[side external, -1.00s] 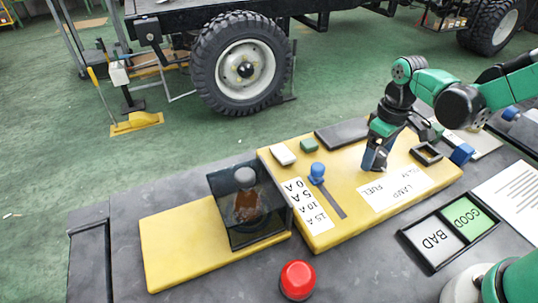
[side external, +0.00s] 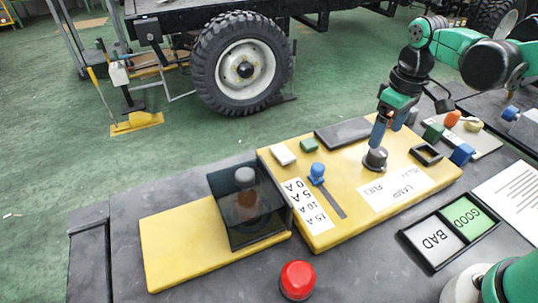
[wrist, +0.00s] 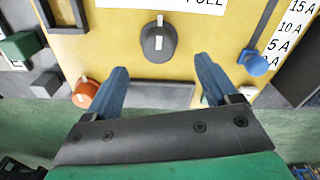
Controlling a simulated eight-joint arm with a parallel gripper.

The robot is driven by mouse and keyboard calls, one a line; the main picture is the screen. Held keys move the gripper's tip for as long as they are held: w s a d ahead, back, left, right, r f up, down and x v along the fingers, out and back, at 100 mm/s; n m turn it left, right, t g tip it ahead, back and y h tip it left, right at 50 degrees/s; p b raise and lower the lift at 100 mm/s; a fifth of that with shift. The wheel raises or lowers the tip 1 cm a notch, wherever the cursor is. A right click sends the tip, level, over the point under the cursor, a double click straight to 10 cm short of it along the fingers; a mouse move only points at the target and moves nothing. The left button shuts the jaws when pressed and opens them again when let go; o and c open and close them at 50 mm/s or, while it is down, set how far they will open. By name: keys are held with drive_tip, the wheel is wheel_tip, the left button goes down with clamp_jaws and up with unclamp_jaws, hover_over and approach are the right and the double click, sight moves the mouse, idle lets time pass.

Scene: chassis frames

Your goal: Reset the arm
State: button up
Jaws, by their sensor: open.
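My gripper (side external: 381,128) is open and empty, pointing down just above a round dark knob (side external: 376,159) on the yellow panel (side external: 330,232). In the wrist view my two blue fingers (wrist: 161,78) are spread apart. The knob (wrist: 158,44), with a pale pointer mark, lies beyond the gap between them and looks clear of both. A dark see-through box (side external: 247,226) stands at the panel's left with a dim, unlit-looking lamp inside.
A blue slider (side external: 317,172) stands beside an amp scale (side external: 308,207). A red button (side external: 297,280) is at the front. A GOOD/BAD tray (side external: 422,263) lies at the right. Coloured blocks and an orange piece (side external: 452,118) sit behind the panel's right side.

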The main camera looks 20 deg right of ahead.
drive_tip(key=s+a+r+m+t, duration=0.2)
drive_tip(key=s+r+t, duration=0.2)
drive_tip(key=t, duration=0.2)
drive_tip(key=shift+s+a+m+t, duration=0.15)
drive_tip(key=shift+a+m+t, duration=0.25)
